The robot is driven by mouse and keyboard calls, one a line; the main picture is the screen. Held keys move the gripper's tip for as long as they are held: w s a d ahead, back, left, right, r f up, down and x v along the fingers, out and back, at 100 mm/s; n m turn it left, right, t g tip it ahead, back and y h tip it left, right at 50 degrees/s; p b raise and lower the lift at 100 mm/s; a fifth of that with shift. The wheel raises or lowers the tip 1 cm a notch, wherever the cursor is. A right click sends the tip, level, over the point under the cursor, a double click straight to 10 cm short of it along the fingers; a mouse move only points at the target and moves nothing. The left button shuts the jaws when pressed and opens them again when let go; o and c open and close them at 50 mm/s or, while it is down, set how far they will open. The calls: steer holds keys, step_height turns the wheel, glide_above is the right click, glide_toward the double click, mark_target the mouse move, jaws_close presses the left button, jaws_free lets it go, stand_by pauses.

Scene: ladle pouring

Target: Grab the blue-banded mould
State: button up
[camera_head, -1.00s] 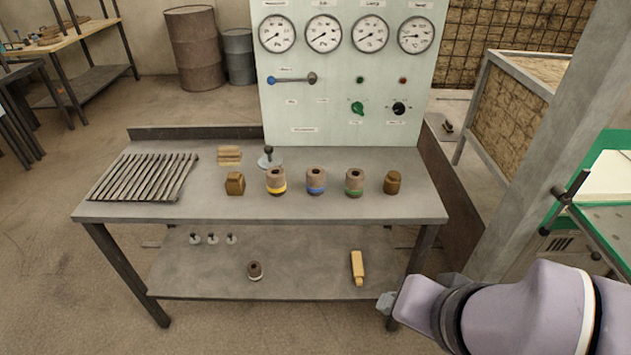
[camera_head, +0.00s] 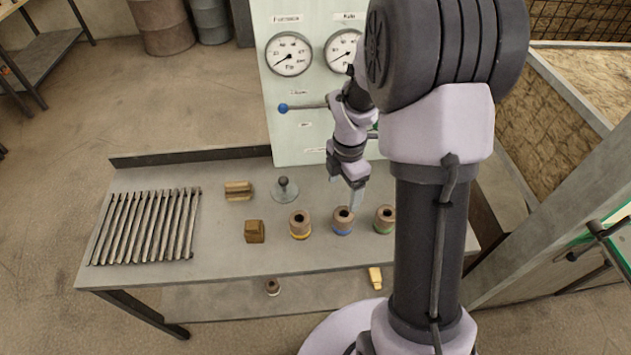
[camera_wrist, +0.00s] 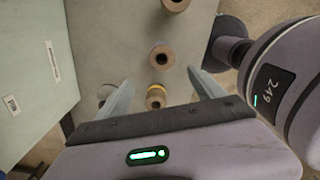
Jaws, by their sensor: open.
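The blue-banded mould (camera_head: 343,221) is a brown cylinder with a hole in its top and a blue band near its base. It stands upright on the bench, between the yellow-banded mould (camera_head: 300,224) and the green-banded mould (camera_head: 384,219). My gripper (camera_head: 346,194) is open and empty, above and slightly behind the blue-banded mould. In the wrist view, the fingers (camera_wrist: 158,80) point down at the bench. The yellow-banded mould (camera_wrist: 155,97) shows between them, and the blue-banded mould (camera_wrist: 162,58) lies just above it in the picture, its band not visible.
A brown block (camera_head: 254,231) stands left of the moulds. A disc with a black knob (camera_head: 285,189) sits behind them, near the upright gauge panel (camera_head: 297,120). A row of dark bars (camera_head: 145,228) lies at the left.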

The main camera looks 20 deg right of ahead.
mark_target(343, 221)
steer(key=f+b, duration=0.1)
steer(key=f, duration=0.2)
steer(key=f+b, duration=0.1)
steer(key=f, duration=0.2)
steer(key=f+b, duration=0.1)
steer(key=f, duration=0.3)
steer(key=shift+s+d+f, duration=0.1)
steer(key=shift+s, duration=0.3)
steer(key=f+b, duration=0.2)
steer(key=f, duration=0.1)
steer(key=f+b, duration=0.1)
steer(key=f, duration=0.1)
steer(key=shift+w+d+f, duration=0.15)
steer(key=shift+d, duration=0.15)
jaws_close()
